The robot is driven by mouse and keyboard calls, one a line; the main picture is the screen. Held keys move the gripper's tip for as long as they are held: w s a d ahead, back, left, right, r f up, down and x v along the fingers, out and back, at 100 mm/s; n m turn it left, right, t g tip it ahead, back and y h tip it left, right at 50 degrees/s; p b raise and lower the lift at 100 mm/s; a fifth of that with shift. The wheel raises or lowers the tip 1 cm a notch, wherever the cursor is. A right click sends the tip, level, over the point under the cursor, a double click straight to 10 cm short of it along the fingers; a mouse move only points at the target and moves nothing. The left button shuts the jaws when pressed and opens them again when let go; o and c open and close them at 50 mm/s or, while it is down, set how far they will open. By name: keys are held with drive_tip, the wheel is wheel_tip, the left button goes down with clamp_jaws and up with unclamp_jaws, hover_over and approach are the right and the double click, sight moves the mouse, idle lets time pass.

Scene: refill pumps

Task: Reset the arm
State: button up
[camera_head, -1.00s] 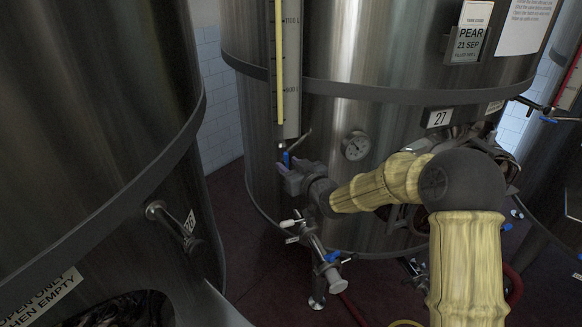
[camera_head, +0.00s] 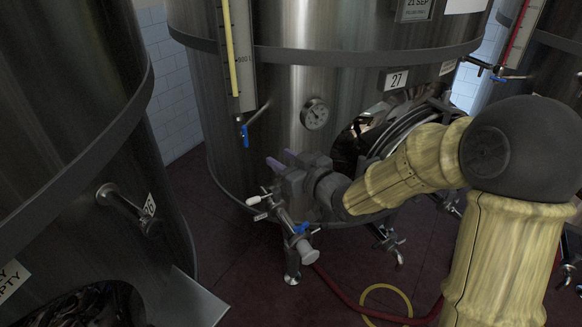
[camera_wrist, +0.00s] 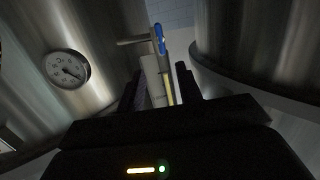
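My gripper (camera_head: 282,160) is at the end of my yellow arm, in front of tank 27 (camera_head: 275,95). Its two dark purple fingers stand apart with nothing held between them; the wrist view shows the gap too (camera_wrist: 162,88). A small valve with a blue handle (camera_head: 245,135) sits at the foot of the tank's level gauge (camera_head: 230,50), the handle hanging down. The gripper is below and right of this valve, apart from it in the head view. In the wrist view the blue handle (camera_wrist: 159,40) shows beyond the fingertips.
A dial gauge (camera_head: 314,114) is on tank 27, right of the level gauge. A sampling fitting with blue and white handles (camera_head: 290,235) stands below my gripper. Tank 26 (camera_head: 65,120) fills the left. A red hose (camera_head: 350,303) and yellow hose loop (camera_head: 387,286) lie on the floor.

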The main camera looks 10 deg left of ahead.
drive_tip(key=v, duration=0.2)
drive_tip(key=shift+s+d+r, duration=0.1)
drive_tip(key=shift+s+d, duration=0.05)
drive_tip(key=shift+d, duration=0.05)
drive_tip(key=s+d+f+m+g+h+p, duration=0.1)
drive_tip(key=s+d+f+m+h, duration=0.25)
drive_tip(key=d, duration=0.55)
drive_tip(key=s+d+f+m+g+h+p, duration=0.1)
drive_tip(key=d+f+m+g+h+p, duration=0.1)
drive_tip(key=d+f+h, duration=0.4)
drive_tip(key=s+d+m+g+h+p, duration=0.1)
drive_tip(key=s+d+m+g+h, duration=0.2)
drive_tip(key=s+d, duration=0.7)
drive_tip(key=s+m+g, duration=0.1)
drive_tip(key=s+g, duration=0.1)
drive_tip(key=shift+s+r, duration=0.25)
